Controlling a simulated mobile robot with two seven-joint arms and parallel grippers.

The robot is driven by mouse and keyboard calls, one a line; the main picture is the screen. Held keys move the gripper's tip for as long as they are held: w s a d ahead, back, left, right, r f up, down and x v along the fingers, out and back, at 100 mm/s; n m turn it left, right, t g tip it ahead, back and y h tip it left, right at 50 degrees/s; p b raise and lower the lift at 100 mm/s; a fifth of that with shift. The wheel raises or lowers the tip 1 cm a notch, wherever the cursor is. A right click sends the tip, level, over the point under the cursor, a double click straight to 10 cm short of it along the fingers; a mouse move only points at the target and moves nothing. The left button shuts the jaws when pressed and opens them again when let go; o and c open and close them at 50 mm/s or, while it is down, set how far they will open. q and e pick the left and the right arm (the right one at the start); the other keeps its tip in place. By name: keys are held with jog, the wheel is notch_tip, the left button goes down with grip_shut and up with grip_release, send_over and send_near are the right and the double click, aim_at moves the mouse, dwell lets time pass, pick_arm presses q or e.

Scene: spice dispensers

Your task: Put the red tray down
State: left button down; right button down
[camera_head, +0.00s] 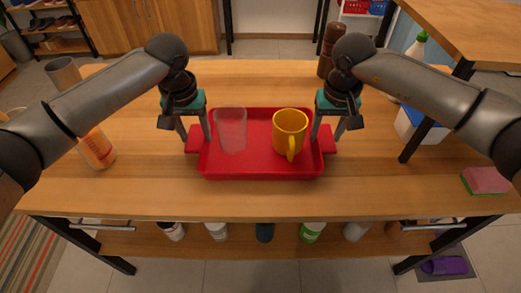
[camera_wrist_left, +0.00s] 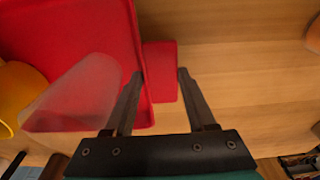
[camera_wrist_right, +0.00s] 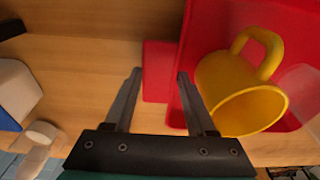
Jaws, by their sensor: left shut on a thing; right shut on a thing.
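The red tray (camera_head: 260,165) is level above or on the wooden table, near its front middle; I cannot tell whether a gap lies beneath it. A clear glass (camera_head: 231,130) stands in its left half and a yellow mug (camera_head: 290,131) in its right half, both upright. My left gripper (camera_head: 196,140) is shut on the left handle, which shows between the fingers in the left wrist view (camera_wrist_left: 161,85). My right gripper (camera_head: 327,139) is shut on the right handle, also between the fingers in the right wrist view (camera_wrist_right: 157,85).
The wooden table (camera_head: 400,185) is bare in front of and beside the tray. A measuring cup with orange marks (camera_head: 97,149) stands at left. A brown grinder (camera_head: 330,45) is behind at right. A pink and green sponge (camera_head: 486,180) lies at the far right.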

pick_arm(q)
jog(key=c, duration=0.7)
grip_release()
jog(key=shift+a+f, duration=0.1)
jog(key=shift+f, duration=0.1)
pick_arm(e)
jog(key=c, duration=0.7)
grip_release()
jog(key=shift+f, duration=0.25)
pick_arm(q)
jog(key=o, duration=0.5)
jog(key=shift+r, duration=0.1)
pick_arm(e)
jog(key=o, duration=0.5)
jog(key=shift+r, duration=0.1)
